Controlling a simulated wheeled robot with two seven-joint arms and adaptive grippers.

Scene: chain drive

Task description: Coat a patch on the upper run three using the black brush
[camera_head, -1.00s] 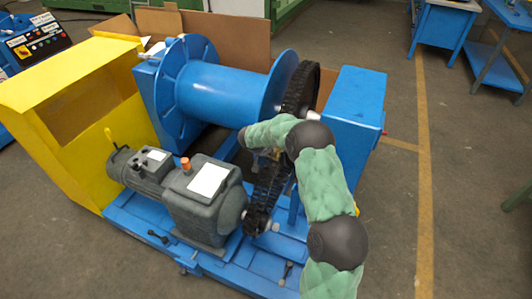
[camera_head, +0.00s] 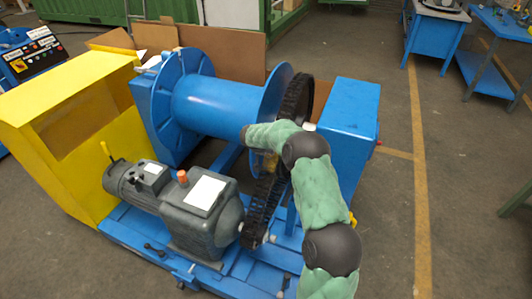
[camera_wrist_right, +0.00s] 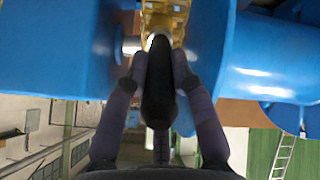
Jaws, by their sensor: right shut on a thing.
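The black chain (camera_head: 266,195) runs from a small sprocket by the grey motor up to the large dark sprocket (camera_head: 297,97) beside the blue drum. My right arm crosses in front of the chain and hides part of it. In the right wrist view my right gripper (camera_wrist_right: 160,62) is shut on the black brush (camera_wrist_right: 158,88), which points away between the fingers. Its pale tip is at a yellow-gold chain stretch (camera_wrist_right: 163,14); I cannot tell whether they touch. Any coated patch is not clear. My left gripper is not in view.
The blue drum (camera_head: 218,98) and blue housing (camera_head: 350,110) stand close on both sides of the chain. The grey motor (camera_head: 195,212) and yellow guard (camera_head: 65,110) are to the left.

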